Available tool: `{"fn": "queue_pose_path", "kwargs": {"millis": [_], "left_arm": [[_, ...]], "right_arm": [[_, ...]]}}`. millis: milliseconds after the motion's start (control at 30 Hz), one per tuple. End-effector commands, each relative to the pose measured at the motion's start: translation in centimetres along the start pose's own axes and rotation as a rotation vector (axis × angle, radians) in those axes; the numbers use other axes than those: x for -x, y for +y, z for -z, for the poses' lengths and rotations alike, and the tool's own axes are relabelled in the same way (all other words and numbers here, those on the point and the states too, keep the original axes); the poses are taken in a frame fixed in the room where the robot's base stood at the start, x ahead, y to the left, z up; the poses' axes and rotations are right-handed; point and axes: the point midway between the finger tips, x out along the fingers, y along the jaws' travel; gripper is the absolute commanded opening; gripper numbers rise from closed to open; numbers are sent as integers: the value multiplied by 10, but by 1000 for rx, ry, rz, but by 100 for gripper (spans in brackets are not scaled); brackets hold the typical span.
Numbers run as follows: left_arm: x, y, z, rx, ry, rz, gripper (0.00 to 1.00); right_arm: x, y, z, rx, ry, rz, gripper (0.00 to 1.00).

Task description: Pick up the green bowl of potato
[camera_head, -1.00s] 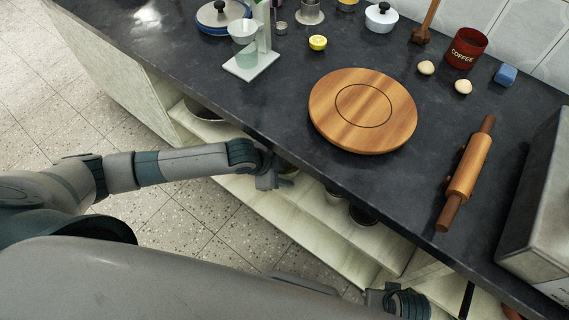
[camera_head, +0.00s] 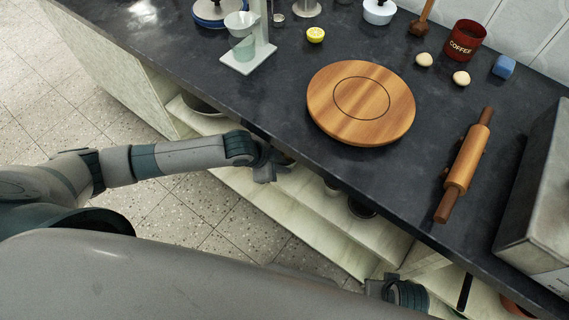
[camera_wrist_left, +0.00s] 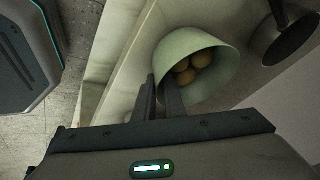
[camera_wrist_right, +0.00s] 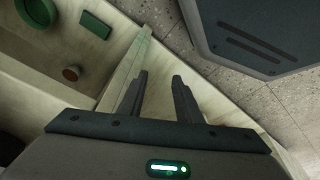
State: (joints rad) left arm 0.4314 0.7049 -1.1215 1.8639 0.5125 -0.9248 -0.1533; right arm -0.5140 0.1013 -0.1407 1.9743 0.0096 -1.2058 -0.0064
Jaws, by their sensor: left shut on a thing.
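The pale green bowl (camera_wrist_left: 222,68) shows in the left wrist view on the cabinet shelf, tipped in that picture, with several brown potatoes (camera_wrist_left: 201,60) inside. My left gripper (camera_wrist_left: 160,88) is shut on the bowl's near wall at its rim. In the head view my left gripper (camera_head: 270,170) is at the open cabinet below the counter edge, and the bowl is mostly hidden there. My right gripper (camera_wrist_right: 158,85) is open and empty in the right wrist view, close to a pale cabinet panel.
A dark pan-like object (camera_wrist_left: 286,38) is beside the bowl. The counter edge overhangs the shelf. The counter holds a round wooden board (camera_head: 345,125), a rolling pin (camera_head: 465,165) and a green-white stand (camera_head: 250,58). A green box (camera_wrist_right: 95,25) lies in the right wrist view.

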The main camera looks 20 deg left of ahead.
Motion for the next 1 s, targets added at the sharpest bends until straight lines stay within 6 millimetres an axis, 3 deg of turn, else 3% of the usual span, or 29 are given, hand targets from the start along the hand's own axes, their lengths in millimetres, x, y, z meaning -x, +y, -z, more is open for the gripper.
{"fn": "queue_pose_path", "kwargs": {"millis": [67,700,1000], "left_arm": [[8,-4,7,-1,7,3,0],[76,53,-96,-1,6,1,0],[97,69,-124,-1,9,3,0]], "right_arm": [[0,0,0,0,0,0,31],[3,0,4,1,5,-1,31],[9,0,1,-1,-1,-1,31]]}}
